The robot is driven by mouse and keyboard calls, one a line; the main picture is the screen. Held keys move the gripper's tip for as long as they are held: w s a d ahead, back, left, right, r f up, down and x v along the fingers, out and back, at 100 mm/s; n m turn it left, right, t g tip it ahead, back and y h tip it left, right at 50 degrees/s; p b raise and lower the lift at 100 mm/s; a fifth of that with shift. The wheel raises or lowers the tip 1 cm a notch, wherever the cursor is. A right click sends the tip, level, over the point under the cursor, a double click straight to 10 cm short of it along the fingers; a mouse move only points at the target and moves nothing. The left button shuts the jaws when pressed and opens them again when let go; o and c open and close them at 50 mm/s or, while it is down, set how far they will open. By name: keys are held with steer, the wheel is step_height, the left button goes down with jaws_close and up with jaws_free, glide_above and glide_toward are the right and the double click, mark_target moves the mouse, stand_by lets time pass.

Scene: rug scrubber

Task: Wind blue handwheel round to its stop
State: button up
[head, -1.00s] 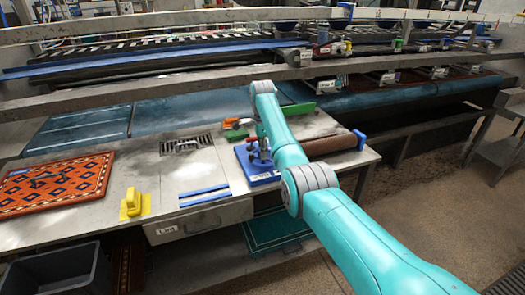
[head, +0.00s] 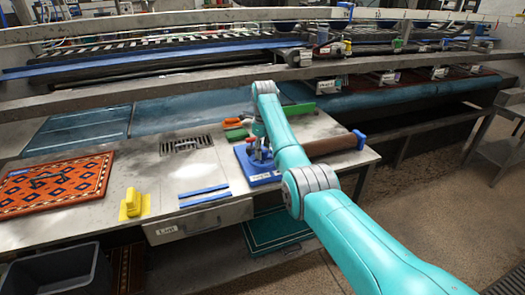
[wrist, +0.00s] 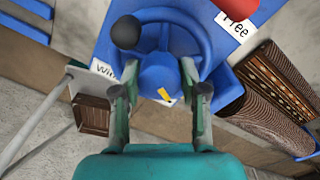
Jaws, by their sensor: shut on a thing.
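The blue handwheel (wrist: 202,47) fills the upper middle of the wrist view, with spokes, a round hub (wrist: 158,80) and a dark knob (wrist: 126,32) at its upper left. A small yellow mark shows on the hub. My gripper (wrist: 160,93) has a finger on either side of the hub and is shut on the wheel; the exact contact is hard to see. In the head view, the wheel's blue base (head: 262,178) stands on the bench below my gripper (head: 260,146), and my arm hides much of the wheel.
A label reading "Free" (wrist: 236,20) lies at the upper right of the wheel, with another partly hidden label on the left. A rolled rug (head: 328,145) lies right of the base.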

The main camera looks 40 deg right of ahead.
mark_target(263, 148)
steer(key=shift+m, duration=0.3)
stand_by(0.4)
steer(key=o, duration=1.1)
steer(key=shift+o, duration=0.2)
step_height(263, 148, up, 12)
steer(key=shift+d, duration=0.15)
steer(key=shift+w, duration=0.1)
